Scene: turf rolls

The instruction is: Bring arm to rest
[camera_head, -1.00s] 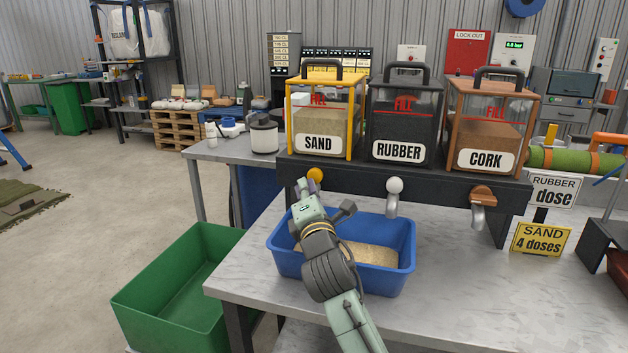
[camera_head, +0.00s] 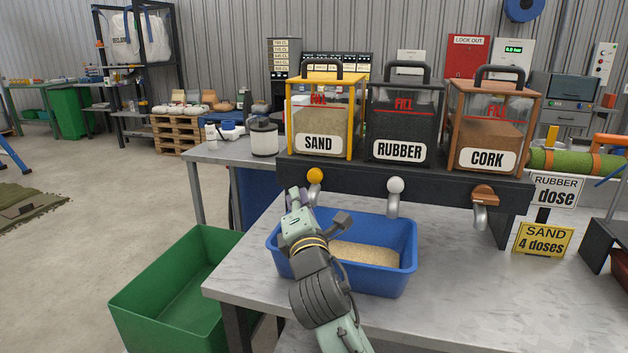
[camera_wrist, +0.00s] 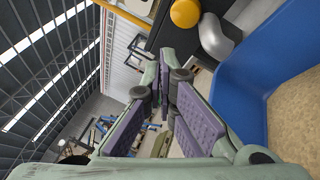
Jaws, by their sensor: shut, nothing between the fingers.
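My gripper (camera_head: 294,197) is shut and empty in the head view, above the left rim of the blue tub (camera_head: 402,230) and just below the sand dispenser's yellow knob (camera_head: 315,175). The wrist view shows its purple finger pads (camera_wrist: 163,117) close together with nothing between them. The yellow knob (camera_wrist: 185,12) and its grey spout (camera_wrist: 214,37) are near the fingers there. The blue tub (camera_wrist: 265,50) fills the right side of that view, with tan grains (camera_wrist: 295,110) inside. My forearm covers part of the tub in the head view.
The sand (camera_head: 319,118), rubber (camera_head: 400,125) and cork (camera_head: 490,125) dispensers stand on a dark rack (camera_head: 440,184) behind the tub. A green bin (camera_head: 180,300) is at the table's left. Signs (camera_head: 542,238) stand at the right. The grey tabletop (camera_head: 470,300) is clear right of the tub.

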